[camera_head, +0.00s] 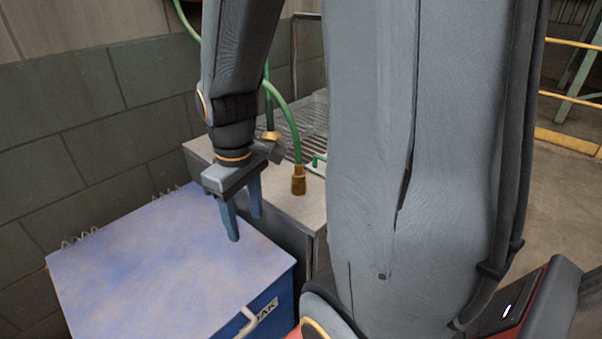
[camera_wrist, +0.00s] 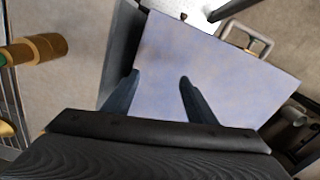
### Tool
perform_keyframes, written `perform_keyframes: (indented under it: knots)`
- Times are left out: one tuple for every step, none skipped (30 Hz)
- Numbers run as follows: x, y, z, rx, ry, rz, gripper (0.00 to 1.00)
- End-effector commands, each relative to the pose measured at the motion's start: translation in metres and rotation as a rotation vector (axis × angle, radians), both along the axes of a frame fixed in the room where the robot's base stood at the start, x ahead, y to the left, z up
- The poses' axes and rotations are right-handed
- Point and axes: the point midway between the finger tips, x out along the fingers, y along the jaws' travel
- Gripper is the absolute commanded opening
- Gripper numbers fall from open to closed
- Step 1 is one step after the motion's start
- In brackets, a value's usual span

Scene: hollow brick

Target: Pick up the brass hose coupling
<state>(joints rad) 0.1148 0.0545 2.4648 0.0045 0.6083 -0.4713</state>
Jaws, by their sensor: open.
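The brass hose coupling (camera_head: 298,180) sits on the end of a green hose (camera_head: 288,113) in the head view, over the grey metal surface beside a blue box. It also shows at the upper left of the wrist view (camera_wrist: 36,50), lying left of the fingers. My gripper (camera_head: 246,228) points down with its fingers apart and empty, above the blue box, left of the coupling. In the wrist view my gripper (camera_wrist: 159,82) has both fingertips over the box lid, with nothing between them. Whether the coupling touches the metal surface is unclear.
The blue box (camera_head: 150,270) has a flat lid and a pale handle (camera_head: 247,322) at its front. A wire rack (camera_head: 312,125) stands behind the coupling on the metal unit (camera_head: 312,212). A block wall (camera_head: 90,120) is at left. Open floor (camera_head: 560,200) lies at right.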

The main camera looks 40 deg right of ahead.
Motion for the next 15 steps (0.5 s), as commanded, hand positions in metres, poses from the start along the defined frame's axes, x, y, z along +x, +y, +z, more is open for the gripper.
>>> perform_keyframes:
  knots:
    - [0.005, -0.013, 0.009, -0.001, 0.001, 0.062, 0.51]
    - [0.008, -0.02, 0.012, -0.002, 0.001, 0.111, 0.51]
    - [0.012, -0.029, 0.017, -0.004, 0.001, 0.175, 0.51]
    - [0.015, -0.036, 0.021, -0.004, 0.003, 0.224, 0.51]
    - [0.018, -0.043, 0.025, -0.005, 0.003, 0.273, 0.51]
    - [0.021, -0.052, 0.029, -0.005, 0.004, 0.339, 0.51]
    - [0.023, -0.059, 0.033, -0.006, 0.005, 0.388, 0.51]
    - [0.025, -0.066, 0.037, -0.007, 0.005, 0.438, 0.51]
    - [0.028, -0.076, 0.041, -0.008, 0.006, 0.504, 0.51]
    - [0.03, -0.083, 0.045, -0.008, 0.007, 0.554, 0.51]
    - [0.032, -0.091, 0.048, -0.008, 0.007, 0.604, 0.51]
    - [0.034, -0.1, 0.053, -0.009, 0.007, 0.67, 0.51]
    - [0.035, -0.108, 0.057, -0.009, 0.008, 0.718, 0.51]
    - [0.036, -0.115, 0.06, -0.009, 0.009, 0.765, 0.51]
    - [0.037, -0.124, 0.064, -0.008, 0.01, 0.825, 0.51]
